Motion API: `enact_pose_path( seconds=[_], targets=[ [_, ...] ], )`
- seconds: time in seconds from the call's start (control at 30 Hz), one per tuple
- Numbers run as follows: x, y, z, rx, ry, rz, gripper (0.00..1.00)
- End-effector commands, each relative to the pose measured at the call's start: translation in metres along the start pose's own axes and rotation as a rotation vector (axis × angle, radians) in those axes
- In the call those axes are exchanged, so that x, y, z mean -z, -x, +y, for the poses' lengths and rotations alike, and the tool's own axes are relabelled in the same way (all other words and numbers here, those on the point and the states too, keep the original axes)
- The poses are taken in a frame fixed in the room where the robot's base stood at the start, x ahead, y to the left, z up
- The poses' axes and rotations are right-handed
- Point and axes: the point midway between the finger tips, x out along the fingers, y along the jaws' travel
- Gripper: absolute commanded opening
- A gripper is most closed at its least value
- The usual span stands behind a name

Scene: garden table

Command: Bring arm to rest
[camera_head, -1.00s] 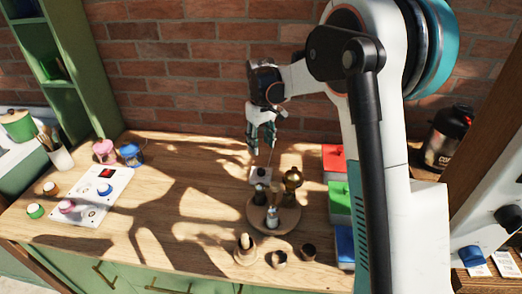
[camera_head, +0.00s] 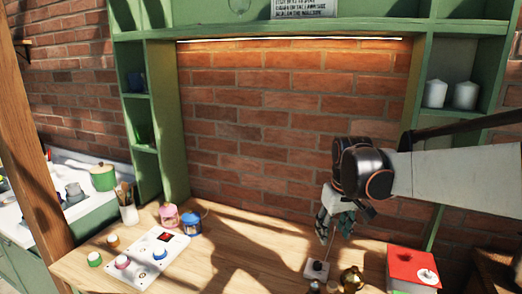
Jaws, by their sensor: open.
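My gripper (camera_head: 333,226) hangs from my arm at the right of the view, fingers pointing down. It is open, and I see nothing held between the fingers. It is above a small white block with a dark knob (camera_head: 317,269) on the wooden table (camera_head: 221,267). A thin upright rod shows just below the fingers. My arm reaches in from the right edge, in front of the brick wall.
A brass object (camera_head: 351,279) and a red box (camera_head: 413,268) stand right of the gripper. A white panel with coloured knobs (camera_head: 140,262), a pink jar (camera_head: 168,215) and a blue jar (camera_head: 190,223) are at left. Green shelving (camera_head: 168,120) frames the brick wall.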

Motion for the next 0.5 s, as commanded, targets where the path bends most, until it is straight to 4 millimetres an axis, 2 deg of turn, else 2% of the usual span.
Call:
enact_pose_path(
  seconds=[0.03,0.2,0.5],
  targets=[
    [-0.012,0.009,-0.003,-0.004,-0.011,0.018,0.46],
    [-0.047,0.033,-0.012,-0.019,-0.050,0.084,0.46],
    [-0.112,0.058,-0.029,-0.039,-0.119,0.202,0.46]
  ],
)
